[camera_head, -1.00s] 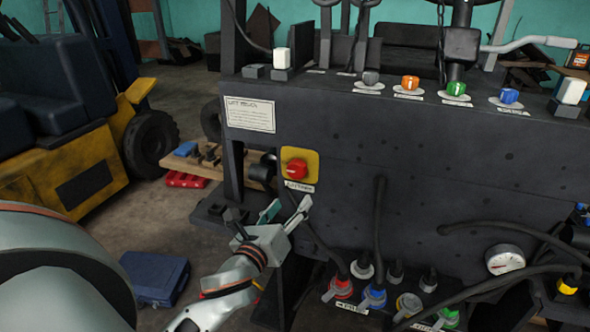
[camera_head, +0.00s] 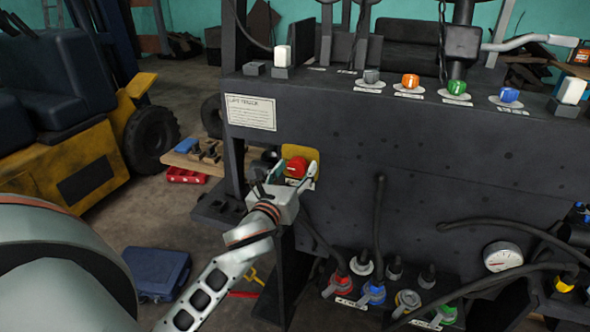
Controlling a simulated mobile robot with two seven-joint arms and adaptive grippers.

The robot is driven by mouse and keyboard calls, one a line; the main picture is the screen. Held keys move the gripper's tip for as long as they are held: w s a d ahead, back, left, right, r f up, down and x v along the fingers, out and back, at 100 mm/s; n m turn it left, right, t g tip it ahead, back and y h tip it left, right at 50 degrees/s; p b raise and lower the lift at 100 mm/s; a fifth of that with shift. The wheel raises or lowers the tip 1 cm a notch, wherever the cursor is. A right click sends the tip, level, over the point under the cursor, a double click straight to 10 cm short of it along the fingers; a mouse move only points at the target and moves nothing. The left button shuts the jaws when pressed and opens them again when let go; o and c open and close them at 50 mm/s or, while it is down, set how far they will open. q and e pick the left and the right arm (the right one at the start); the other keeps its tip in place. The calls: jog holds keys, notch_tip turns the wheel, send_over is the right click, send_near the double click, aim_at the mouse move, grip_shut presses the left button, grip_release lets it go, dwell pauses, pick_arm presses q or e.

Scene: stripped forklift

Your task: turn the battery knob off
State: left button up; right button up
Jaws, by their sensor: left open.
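The red battery knob (camera_head: 296,167) sits on a yellow plate (camera_head: 300,152) on the left part of the dark forklift panel. My left gripper (camera_head: 292,174) is open, with its fingertips at the knob's lower part, one on each side as seen from here. I cannot tell whether the fingers touch it. The gripper's body and fingers hide the label below the plate and part of the plate's lower edge. My right gripper is not in view.
The dark panel (camera_head: 400,165) fills the middle and right. Hoses and colored connectors (camera_head: 373,292) hang below it, beside a gauge (camera_head: 502,256). Colored knobs (camera_head: 410,82) line its top. A blue case (camera_head: 157,272) lies on the floor at left.

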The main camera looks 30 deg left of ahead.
pick_arm(q)
jog(key=c, duration=1.1)
jog(key=shift+n, duration=0.4)
jog(key=n, duration=1.2)
jog(key=shift+f+n, duration=0.1)
jog(key=shift+n, duration=2.5)
